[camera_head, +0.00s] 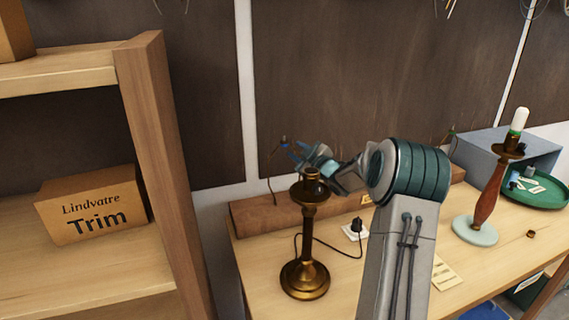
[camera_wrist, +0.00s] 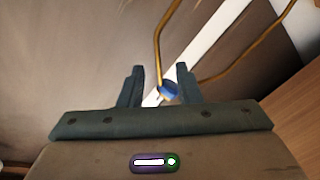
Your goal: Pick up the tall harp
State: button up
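A thin brass wire (camera_wrist: 158,42) with a blue piece (camera_wrist: 168,91) at its end shows in the wrist view, between my gripper's fingers; it looks like part of a harp. A second brass wire (camera_wrist: 235,62) curves away to the right. In the head view, a small blue piece (camera_head: 284,142) shows at the fingertips, and a thin wire (camera_head: 271,187) rises behind the brass lamp base. I cannot tell the harp's full shape or height. My gripper (camera_head: 300,155) is open above and behind the lamp; its fingers also show in the wrist view (camera_wrist: 160,85), apart.
The brass lamp base (camera_head: 306,240) stands close below my gripper. A long wooden block (camera_head: 253,218) lies along the back wall. A red-brown lamp (camera_head: 487,195), a green tray (camera_head: 545,197) and a grey box (camera_head: 490,150) are right. A shelf post (camera_head: 165,150) stands left.

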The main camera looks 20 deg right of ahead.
aim_at(291, 146)
jog(key=p+x, duration=0.2)
jog(key=x, duration=0.1)
jog(key=shift+w+a+r, duration=0.2)
jog(key=shift+w+r, duration=0.1)
jog(key=shift+r, duration=0.05)
jog(key=shift+w+a+f, duration=0.1)
jog(key=shift+w+a, duration=0.1)
jog(key=shift+w, duration=0.45)
grip_shut()
